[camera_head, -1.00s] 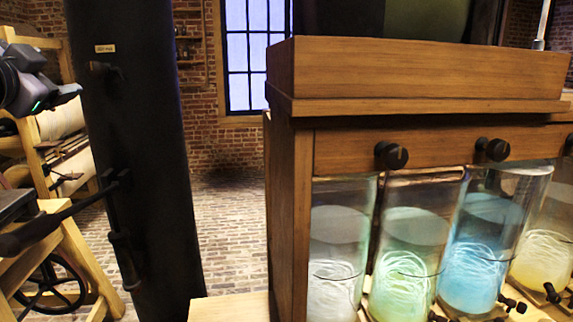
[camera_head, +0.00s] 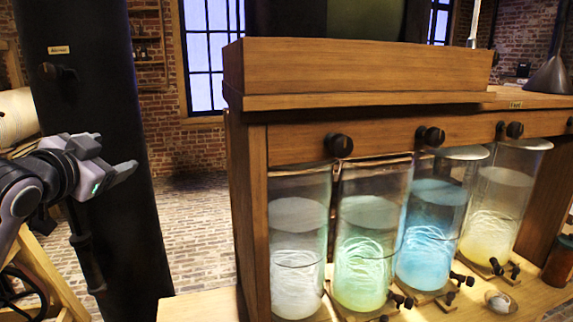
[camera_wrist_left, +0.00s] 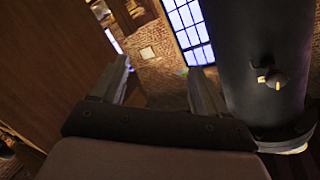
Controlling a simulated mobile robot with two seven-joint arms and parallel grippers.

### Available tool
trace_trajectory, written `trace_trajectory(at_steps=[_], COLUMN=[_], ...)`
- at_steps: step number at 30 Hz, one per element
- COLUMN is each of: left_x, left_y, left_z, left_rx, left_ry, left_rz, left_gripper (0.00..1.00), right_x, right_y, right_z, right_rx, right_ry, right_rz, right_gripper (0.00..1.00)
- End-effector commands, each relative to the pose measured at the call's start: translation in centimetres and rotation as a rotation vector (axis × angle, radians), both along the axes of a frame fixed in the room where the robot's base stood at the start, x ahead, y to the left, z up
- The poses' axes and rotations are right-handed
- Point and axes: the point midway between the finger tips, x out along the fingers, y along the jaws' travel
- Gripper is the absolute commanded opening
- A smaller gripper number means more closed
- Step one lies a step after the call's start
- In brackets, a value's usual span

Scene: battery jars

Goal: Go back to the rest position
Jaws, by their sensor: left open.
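My left gripper (camera_head: 116,160) is at the left of the head view, in front of the dark column and well left of the jar cabinet. In the left wrist view its two fingers (camera_wrist_left: 157,82) stand apart with nothing between them. Glass jars stand in the wooden cabinet (camera_head: 340,95): a whitish one (camera_head: 297,250), a green one (camera_head: 368,245), a blue one (camera_head: 432,235) and a yellow one (camera_head: 500,205). The gripper is apart from all of them. My right gripper is not in view.
The dark column (camera_head: 95,100) rises at the left and also shows close on the right in the left wrist view (camera_wrist_left: 255,60). A small dish (camera_head: 498,301) lies on the bench before the jars. Brick floor (camera_head: 195,230) is open between column and cabinet.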

Motion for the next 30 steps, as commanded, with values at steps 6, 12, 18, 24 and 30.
trace_trajectory(at_steps=[6,12,18,24,30], left_x=[0.0,-2.4,-7.2,-13.9,-21.2], left_y=[0.2,0.3,0.2,-0.1,-0.6], left_z=[-11.9,-22.2,-31.7,-40.0,-45.8], left_rx=[-0.024,-0.04,-0.052,-0.067,-0.085], left_ry=[0.113,0.21,0.312,0.416,0.509], left_rz=[0.0,-0.005,-0.021,-0.046,-0.076], left_gripper=[0.74,0.74,0.74,0.74,0.74], right_x=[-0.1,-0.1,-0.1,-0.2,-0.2], right_y=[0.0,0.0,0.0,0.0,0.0], right_z=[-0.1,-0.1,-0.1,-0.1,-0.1], right_rx=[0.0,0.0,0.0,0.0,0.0], right_ry=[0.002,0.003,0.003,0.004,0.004], right_rz=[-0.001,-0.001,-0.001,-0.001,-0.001], right_gripper=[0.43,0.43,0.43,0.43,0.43])
